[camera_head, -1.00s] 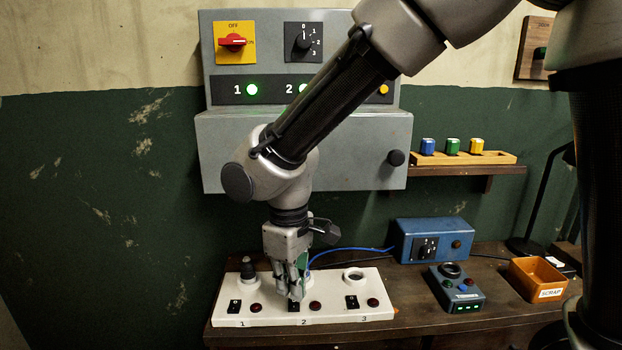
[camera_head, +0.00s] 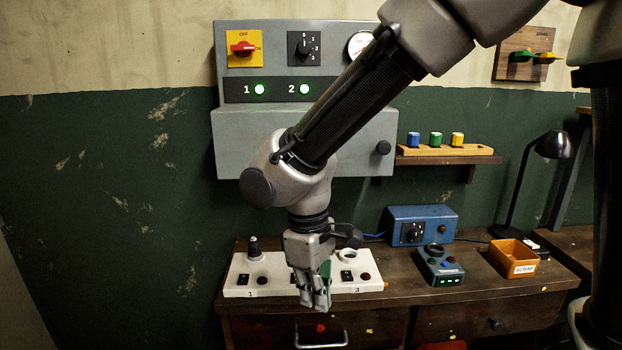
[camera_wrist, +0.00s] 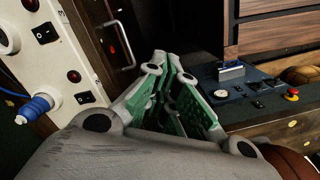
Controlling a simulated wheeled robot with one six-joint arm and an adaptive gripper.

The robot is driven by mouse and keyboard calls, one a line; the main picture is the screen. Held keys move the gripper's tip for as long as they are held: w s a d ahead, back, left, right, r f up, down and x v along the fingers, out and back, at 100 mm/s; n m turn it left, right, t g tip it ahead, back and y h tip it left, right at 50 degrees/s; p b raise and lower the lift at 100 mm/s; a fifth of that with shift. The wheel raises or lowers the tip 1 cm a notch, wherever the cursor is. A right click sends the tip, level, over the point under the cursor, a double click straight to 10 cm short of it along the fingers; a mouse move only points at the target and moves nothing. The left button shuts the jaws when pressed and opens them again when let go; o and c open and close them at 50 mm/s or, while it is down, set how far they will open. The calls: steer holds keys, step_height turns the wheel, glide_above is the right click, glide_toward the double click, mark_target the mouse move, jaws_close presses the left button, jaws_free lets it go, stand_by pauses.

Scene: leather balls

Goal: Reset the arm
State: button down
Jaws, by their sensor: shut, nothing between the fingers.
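My gripper (camera_head: 314,290) hangs pointing down in front of the white switch strip (camera_head: 372,284), near the bench's front edge. Its fingers are together with nothing held. In the wrist view my gripper (camera_wrist: 172,100) shows its green-lined fingers. The strip also shows at the upper left of the wrist view (camera_wrist: 60,68). My gripper and wrist hide the strip's middle station; stations 1 and 3 show at its ends. A dark plug-like piece (camera_head: 254,249) stands upright at station 1. The socket ring at station 3 (camera_head: 347,255) looks empty.
A grey wall cabinet (camera_head: 240,145) with green lamps 1 and 2 lit stands behind my arm. A blue box (camera_head: 440,217), a small tester (camera_head: 438,264) and an orange scrap bin (camera_head: 513,255) sit on the bench's right. A drawer handle (camera_head: 320,338) lies below.

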steer(key=s+d+r+m+t, duration=0.1)
steer(key=d+r+m, duration=0.3)
steer(key=d, duration=0.8)
steer(key=s+d+r+m+t, duration=0.2)
steer(key=d+r+m, duration=0.2)
steer(key=d, duration=0.7)
steer(key=s+d+r+m+t, duration=0.1)
steer(key=d+r+m, duration=0.3)
steer(key=d, duration=0.8)
steer(key=shift+s+d+r+t+y, duration=0.2)
steer(key=shift+d+r+t+y, duration=0.2)
steer(key=shift+r, duration=0.3)
